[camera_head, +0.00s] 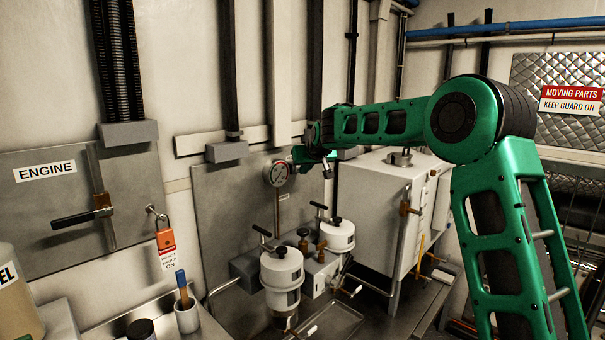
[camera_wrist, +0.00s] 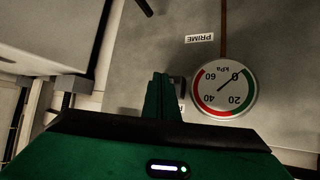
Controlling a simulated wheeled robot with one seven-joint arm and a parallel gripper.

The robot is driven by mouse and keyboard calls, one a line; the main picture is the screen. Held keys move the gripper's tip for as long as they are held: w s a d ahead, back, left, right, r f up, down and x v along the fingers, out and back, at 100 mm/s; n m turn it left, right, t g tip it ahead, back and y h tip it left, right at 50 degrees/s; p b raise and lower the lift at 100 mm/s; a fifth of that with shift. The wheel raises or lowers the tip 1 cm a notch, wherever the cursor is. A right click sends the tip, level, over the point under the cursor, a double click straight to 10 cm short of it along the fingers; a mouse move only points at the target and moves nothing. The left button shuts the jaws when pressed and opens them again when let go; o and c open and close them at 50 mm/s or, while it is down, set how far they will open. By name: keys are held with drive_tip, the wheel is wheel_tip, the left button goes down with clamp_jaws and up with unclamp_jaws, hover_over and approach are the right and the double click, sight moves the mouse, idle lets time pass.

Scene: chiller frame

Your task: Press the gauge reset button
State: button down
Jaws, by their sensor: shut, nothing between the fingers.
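The round pressure gauge (camera_head: 277,173), with a white face, sits on a grey wall panel in the head view. In the wrist view the gauge (camera_wrist: 224,90) appears upside down, marked kPa with red and green bands, its needle near 0. My green gripper (camera_head: 298,157) is at the panel, just right of the gauge. In the wrist view my gripper (camera_wrist: 160,76) is shut and empty, its fingers pointing at the panel beside the gauge. A small dark part shows right at the fingertips; I cannot tell if it is the reset button. Contact cannot be judged.
A PRIME label (camera_wrist: 199,38) is on the panel. Below the gauge stand two white filter housings (camera_head: 283,270) with valve handles. A white tank (camera_head: 378,205) stands to the right. An orange padlock (camera_head: 165,239) with a tag hangs at the left, near the ENGINE panel (camera_head: 60,190).

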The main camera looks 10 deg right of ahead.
idle(0.4)
drive_tip(key=shift+s+d, duration=0.45)
drive_tip(key=shift+s, duration=0.2)
drive_tip(key=s+d, duration=0.1)
drive_tip(key=s, duration=0.1)
drive_tip(key=s+d, duration=0.2)
idle(0.5)
drive_tip(key=shift+s, duration=0.1)
